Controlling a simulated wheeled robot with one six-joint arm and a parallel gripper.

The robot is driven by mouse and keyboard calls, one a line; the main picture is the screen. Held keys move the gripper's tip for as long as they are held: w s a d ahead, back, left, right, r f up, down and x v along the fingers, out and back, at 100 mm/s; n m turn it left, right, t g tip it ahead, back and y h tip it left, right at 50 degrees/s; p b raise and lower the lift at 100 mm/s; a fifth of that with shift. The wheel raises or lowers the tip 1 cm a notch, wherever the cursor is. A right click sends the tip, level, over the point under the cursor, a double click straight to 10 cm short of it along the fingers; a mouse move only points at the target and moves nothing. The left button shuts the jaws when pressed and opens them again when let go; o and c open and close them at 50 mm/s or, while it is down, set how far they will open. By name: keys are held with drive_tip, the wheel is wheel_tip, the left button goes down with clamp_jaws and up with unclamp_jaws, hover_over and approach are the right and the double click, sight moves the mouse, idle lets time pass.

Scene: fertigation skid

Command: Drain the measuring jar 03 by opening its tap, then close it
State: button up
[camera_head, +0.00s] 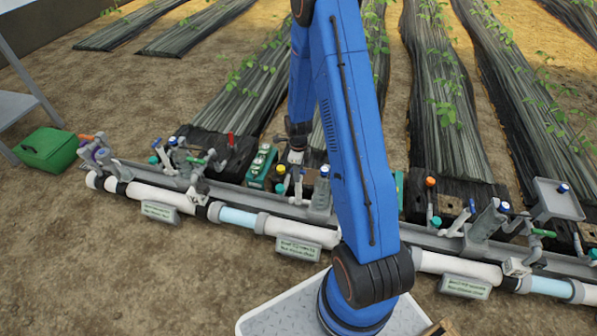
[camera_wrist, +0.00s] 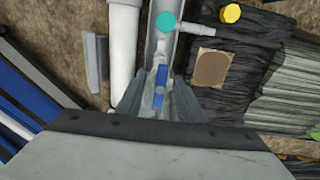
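My gripper (camera_head: 297,150) points down at the pipe rail, left of my blue arm. Whether anything touches the handle is unclear. I cannot identify measuring jar 03 or its tap with certainty. A broad grey surface hides the lower wrist view.
A white pipe (camera_head: 282,228) with signs (camera_head: 299,247) too small to read runs across the front. Several colour-capped fittings line the rail, including a yellow cap (camera_head: 282,169) and an orange cap (camera_head: 430,182).

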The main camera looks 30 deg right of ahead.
drive_tip(key=c, duration=0.7)
drive_tip(key=o, duration=0.8)
drive_tip(key=shift+f, duration=0.25)
drive_tip(key=shift+c, duration=0.2)
drive_tip(key=c, duration=0.8)
drive_tip(key=o, duration=0.9)
drive_tip(key=shift+c, duration=0.2)
drive_tip(key=shift+f, duration=0.25)
